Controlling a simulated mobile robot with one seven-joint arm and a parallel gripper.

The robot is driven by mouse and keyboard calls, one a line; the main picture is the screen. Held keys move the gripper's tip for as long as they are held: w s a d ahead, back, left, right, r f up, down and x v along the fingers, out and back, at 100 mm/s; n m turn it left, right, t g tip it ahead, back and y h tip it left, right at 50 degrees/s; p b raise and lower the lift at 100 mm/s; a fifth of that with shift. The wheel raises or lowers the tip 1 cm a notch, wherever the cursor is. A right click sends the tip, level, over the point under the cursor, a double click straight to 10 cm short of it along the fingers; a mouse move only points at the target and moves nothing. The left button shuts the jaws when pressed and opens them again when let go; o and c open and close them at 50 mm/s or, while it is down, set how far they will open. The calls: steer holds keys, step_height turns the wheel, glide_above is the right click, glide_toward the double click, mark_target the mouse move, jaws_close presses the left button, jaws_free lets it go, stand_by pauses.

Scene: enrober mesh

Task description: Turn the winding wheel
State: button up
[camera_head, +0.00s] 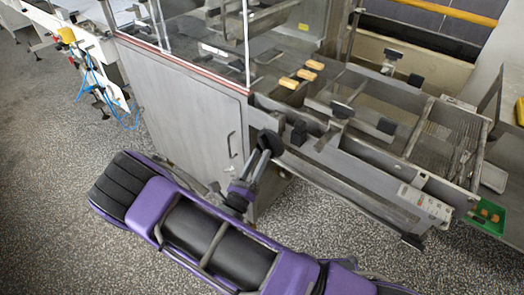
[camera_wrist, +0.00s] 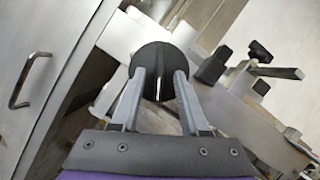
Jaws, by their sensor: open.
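The winding wheel looks like a black round disc (camera_wrist: 152,58) with a raised bar across its face, on the side of the grey machine. It also shows as a dark knob in the head view (camera_head: 271,140). My gripper (camera_wrist: 160,76) is open, with one finger on each side of the wheel's bar. In the head view my gripper (camera_head: 260,158) reaches up to the wheel from below left. I cannot tell whether the fingers touch the wheel. The lower part of the wheel lies between the fingers and is partly hidden by them.
A cabinet door with a metal handle (camera_wrist: 30,80) is left of my gripper. A black clamp knob (camera_wrist: 261,52) and a dark block (camera_wrist: 213,66) stand to the right. Several yellow bars (camera_head: 289,83) lie on the mesh.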

steer(key=shift+x, duration=1.1)
jaws_close()
